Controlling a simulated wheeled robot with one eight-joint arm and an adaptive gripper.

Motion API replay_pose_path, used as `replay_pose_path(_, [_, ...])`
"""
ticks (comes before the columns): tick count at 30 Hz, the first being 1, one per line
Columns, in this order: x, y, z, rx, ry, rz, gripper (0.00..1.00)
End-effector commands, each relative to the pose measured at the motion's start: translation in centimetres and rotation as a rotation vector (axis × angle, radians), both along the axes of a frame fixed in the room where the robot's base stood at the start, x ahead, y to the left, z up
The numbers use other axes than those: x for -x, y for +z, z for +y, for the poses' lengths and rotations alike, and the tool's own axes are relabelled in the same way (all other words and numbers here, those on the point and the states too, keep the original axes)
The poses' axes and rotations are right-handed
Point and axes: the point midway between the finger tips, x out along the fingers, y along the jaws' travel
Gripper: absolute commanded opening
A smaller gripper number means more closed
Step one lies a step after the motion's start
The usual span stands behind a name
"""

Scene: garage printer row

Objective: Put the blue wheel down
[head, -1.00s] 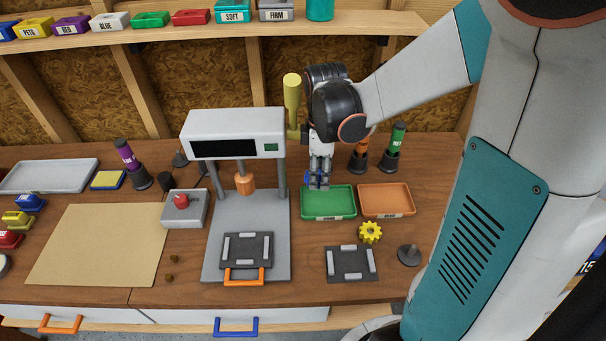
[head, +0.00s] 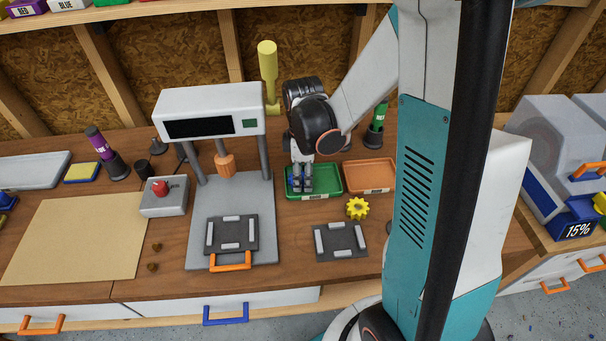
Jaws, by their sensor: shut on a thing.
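My gripper (head: 301,190) points down at the left part of the green tray (head: 332,191). It is shut on the blue wheel (head: 301,186), of which only small blue parts show around the fingers. The wheel is at or just above the tray floor; I cannot tell whether it touches.
An orange tray (head: 370,176) stands just right of the green one. A yellow gear (head: 357,209) and a dark fixture plate (head: 341,241) lie in front. The grey press (head: 210,112) stands close on the left. A tan mat (head: 75,240) lies further left.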

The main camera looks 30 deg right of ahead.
Motion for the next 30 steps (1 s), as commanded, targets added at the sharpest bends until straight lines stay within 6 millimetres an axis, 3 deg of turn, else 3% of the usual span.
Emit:
replay_pose_path(3, [0.0,-0.4,0.0,0.0,0.0,0.0,0.22])
replay_pose_path(4, [0.0,-0.3,0.0,0.0,0.0,0.0,0.47])
replay_pose_path(5, [0.0,-0.3,0.0,0.0,0.0,0.0,0.51])
replay_pose_path(18, [0.0,0.3,0.0,0.0,0.0,0.0,0.51])
replay_pose_path(30, [0.0,8.0,0.0,0.0,0.0,0.0,0.51])
